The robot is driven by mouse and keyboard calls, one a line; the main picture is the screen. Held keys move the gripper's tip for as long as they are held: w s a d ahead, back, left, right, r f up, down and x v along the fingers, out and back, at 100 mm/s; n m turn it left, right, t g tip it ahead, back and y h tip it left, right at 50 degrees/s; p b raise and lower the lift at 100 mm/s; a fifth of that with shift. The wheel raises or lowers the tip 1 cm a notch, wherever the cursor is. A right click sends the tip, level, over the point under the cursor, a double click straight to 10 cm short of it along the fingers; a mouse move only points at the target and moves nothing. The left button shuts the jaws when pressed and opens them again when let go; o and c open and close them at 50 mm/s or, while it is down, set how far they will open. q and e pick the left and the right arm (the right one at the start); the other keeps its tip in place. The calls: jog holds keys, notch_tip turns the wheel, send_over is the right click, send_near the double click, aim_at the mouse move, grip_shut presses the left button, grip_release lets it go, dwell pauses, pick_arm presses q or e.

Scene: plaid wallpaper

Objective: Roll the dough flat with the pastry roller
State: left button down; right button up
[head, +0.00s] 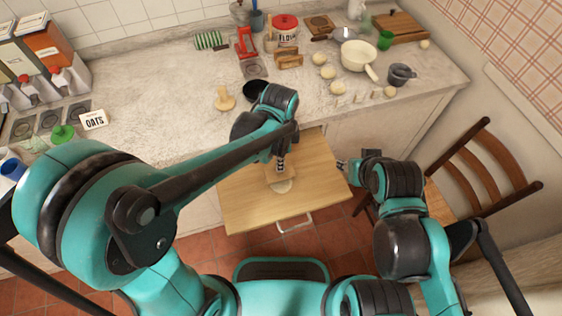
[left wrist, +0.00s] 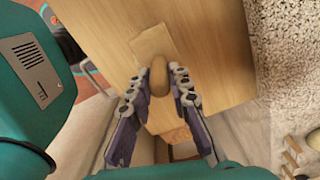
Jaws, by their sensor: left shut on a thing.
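My left gripper (head: 281,165) is over the board, just behind the dough in the head view. It is shut on the pastry roller, whose rounded handle end (left wrist: 158,76) sits between the fingers in the left wrist view. The roller's light wooden body (left wrist: 151,42) shows beyond the handle. I cannot tell whether it presses on the dough. My right gripper (head: 342,166) is at the board's right edge, small and unclear.
The counter (head: 165,110) behind holds a flour tin (head: 285,30), a cream pot (head: 358,56), several dough balls (head: 327,72) and a wooden tool (head: 224,99). A wooden chair (head: 480,165) stands at the right. The board's left side is bare.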

pick_arm(q)
notch_tip(320, 180, up, 7)
jog(key=p, duration=0.5)
jog(key=shift+r+p, duration=0.1)
jog(key=shift+p, duration=0.25)
dwell(0.3)
